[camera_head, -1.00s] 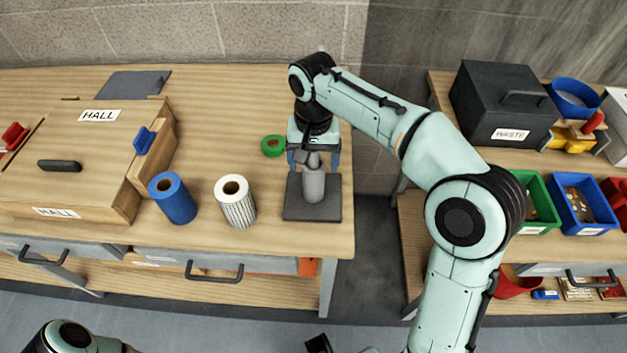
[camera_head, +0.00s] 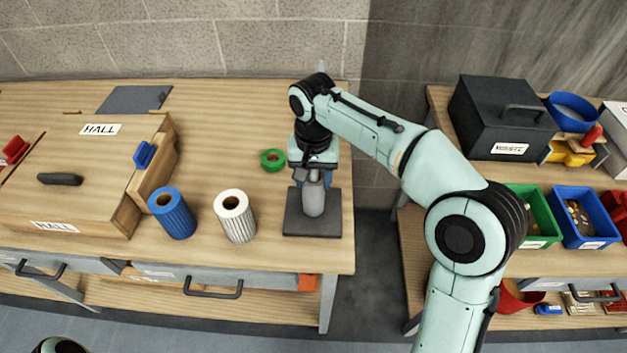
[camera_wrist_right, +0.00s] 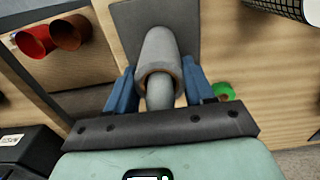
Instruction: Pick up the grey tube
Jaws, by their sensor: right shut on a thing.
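The grey tube (camera_head: 314,201) stands on a dark grey square plate (camera_head: 298,224) near the right end of the left workbench. My right gripper (camera_head: 313,182) is above the plate, shut on the upper part of the tube. In the right wrist view the tube (camera_wrist_right: 160,48) lies between the two blue fingers of the gripper (camera_wrist_right: 160,82). Its open end has a brownish rim, and a smooth grey rod-like part shows at that end. I cannot tell whether the tube's lower end touches the plate. My left gripper is out of view.
A blue roll (camera_head: 173,217) and a white patterned roll (camera_head: 234,218) stand left of the plate. A green ring (camera_head: 272,160) lies behind them. A wooden HALL box (camera_head: 90,180) fills the bench's left. A gap separates the right bench, with its black WASTE box (camera_head: 500,118) and coloured bins.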

